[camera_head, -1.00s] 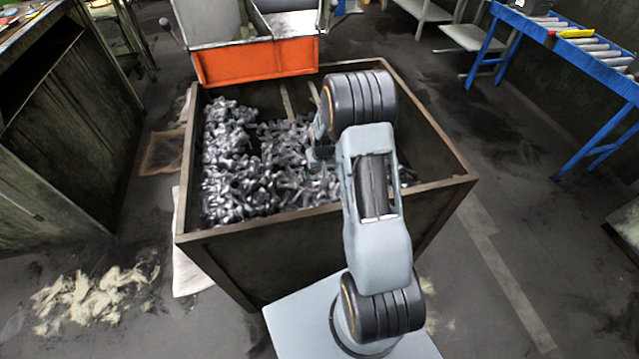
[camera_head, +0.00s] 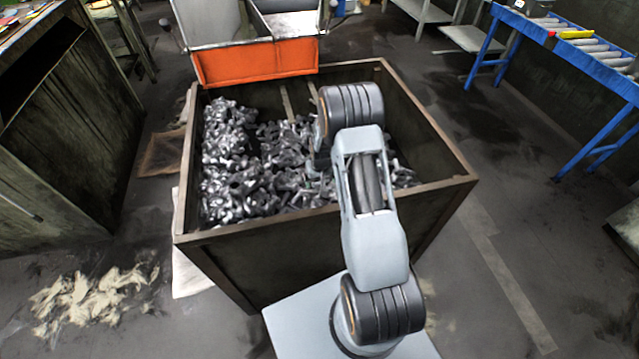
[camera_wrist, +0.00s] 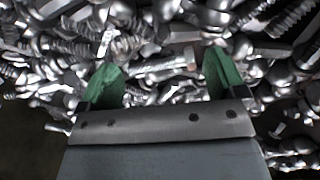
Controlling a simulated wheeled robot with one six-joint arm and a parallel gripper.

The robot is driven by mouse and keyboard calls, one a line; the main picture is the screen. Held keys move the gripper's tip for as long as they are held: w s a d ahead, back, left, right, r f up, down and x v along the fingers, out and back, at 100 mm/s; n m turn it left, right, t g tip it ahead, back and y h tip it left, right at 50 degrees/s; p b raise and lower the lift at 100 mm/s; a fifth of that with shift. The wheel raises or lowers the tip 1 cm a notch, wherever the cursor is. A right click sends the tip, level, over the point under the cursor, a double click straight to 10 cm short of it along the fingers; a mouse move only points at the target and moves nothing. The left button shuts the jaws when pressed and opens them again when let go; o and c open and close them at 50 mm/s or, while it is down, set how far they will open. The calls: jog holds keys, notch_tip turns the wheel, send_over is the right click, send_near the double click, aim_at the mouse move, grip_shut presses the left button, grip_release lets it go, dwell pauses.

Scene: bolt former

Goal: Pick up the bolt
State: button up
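Many shiny metal bolts (camera_head: 240,165) lie in a jumbled heap in the left and middle of a large dark bin. In the wrist view, my gripper (camera_wrist: 162,75) is open, its two green fingers spread apart over the heap. A bolt (camera_wrist: 165,66) lies roughly crosswise in the gap between the fingertips. I cannot tell whether the fingers touch any bolts. More bolts surround the fingers on all sides.
The bin's brown rim (camera_head: 330,209) and high walls surround the heap. An orange-fronted chute (camera_head: 258,62) stands at the bin's far edge. A blue roller conveyor (camera_head: 590,55) is at the upper right, and a dark cabinet (camera_head: 60,130) is at the left. Floor at the right is clear.

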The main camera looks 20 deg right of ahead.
jog(key=c, duration=0.8)
jog(key=shift+r, duration=0.1)
jog(key=shift+c, duration=0.2)
